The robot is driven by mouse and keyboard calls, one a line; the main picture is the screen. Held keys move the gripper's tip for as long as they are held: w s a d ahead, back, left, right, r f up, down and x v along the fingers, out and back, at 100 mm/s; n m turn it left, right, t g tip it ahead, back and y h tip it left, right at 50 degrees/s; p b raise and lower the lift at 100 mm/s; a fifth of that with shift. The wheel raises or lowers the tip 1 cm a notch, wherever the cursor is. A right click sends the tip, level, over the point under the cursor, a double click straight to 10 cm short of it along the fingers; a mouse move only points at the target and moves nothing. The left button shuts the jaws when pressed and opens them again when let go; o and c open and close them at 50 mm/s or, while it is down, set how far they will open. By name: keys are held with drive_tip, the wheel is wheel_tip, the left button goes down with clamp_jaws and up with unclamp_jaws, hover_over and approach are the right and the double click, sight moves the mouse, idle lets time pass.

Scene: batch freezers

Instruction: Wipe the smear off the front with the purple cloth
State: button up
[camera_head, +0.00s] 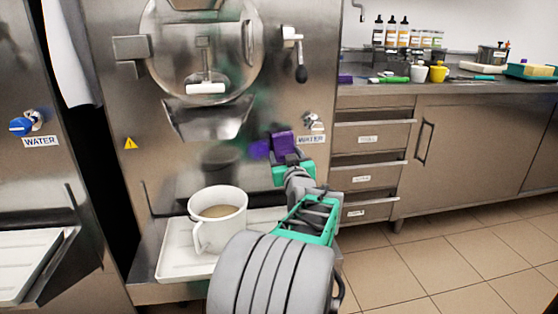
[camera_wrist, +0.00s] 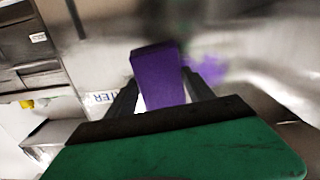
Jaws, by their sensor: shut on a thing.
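My gripper (camera_head: 291,160) is shut on the purple cloth (camera_head: 283,144), a folded upright block close to the steel freezer front (camera_head: 272,105). In the wrist view the cloth (camera_wrist: 158,75) stands between the two dark fingers of my gripper (camera_wrist: 165,98). A purple patch (camera_head: 258,149) shows on the front just left of the cloth; in the wrist view this patch (camera_wrist: 208,69) lies right of the cloth. I cannot tell whether it is the smear or a reflection. Whether the cloth touches the front is unclear.
A white mug (camera_head: 231,208) of light brown liquid stands on a white tray (camera_head: 180,262) under the spout. A WATER tap (camera_head: 308,120) is just above right of the cloth. A drawer unit (camera_head: 372,150) is at right; the tiled floor (camera_head: 450,245) is clear.

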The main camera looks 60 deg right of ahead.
sight(247, 152)
drive_tip(key=shift+w, duration=0.1)
drive_tip(key=shift+r+b, duration=0.1)
drive_tip(key=shift+b, duration=0.2)
drive_tip(key=shift+w+a+b, duration=0.45)
drive_tip(key=shift+w+a, duration=1.65)
drive_tip(key=shift+w, duration=0.3)
drive_tip(key=shift+w+a+b, duration=0.3)
drive_tip(key=shift+w+a, duration=1.1)
drive_tip(key=shift+w, duration=0.25)
drive_tip(key=shift+s+a, duration=0.15)
drive_tip(key=shift+a, duration=0.1)
drive_tip(key=shift+b+v, duration=0.6)
drive_tip(key=shift+v, duration=2.1)
